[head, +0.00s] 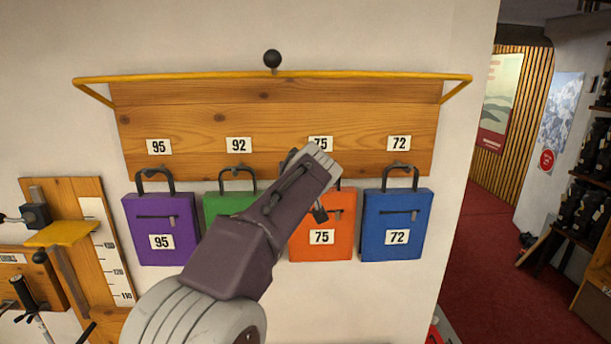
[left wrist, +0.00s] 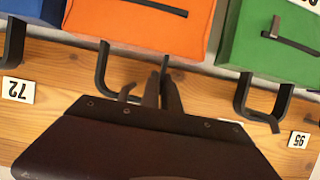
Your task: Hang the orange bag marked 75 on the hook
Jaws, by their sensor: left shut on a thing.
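The orange bag marked 75 (head: 322,238) hangs upright below the 75 plate (head: 320,143) on the wooden board, its handle mostly hidden by my left arm in the head view. My left gripper (head: 314,166) is in front of the top of this bag. In the left wrist view, which is upside down, my left fingers (left wrist: 163,90) are shut on one side of the dark handle of the orange bag (left wrist: 140,22). The hook (left wrist: 128,92) is beside the fingers. I cannot tell whether the handle rests on it. My right gripper is not in view.
The purple bag (head: 160,225), partly covered green bag (head: 222,203) and blue bag (head: 397,222) hang beside it from the wooden board (head: 190,120). A yellow rail (head: 200,77) runs above. Tools and a scale (head: 100,240) are at left. The red-floored passage (head: 478,270) is at right.

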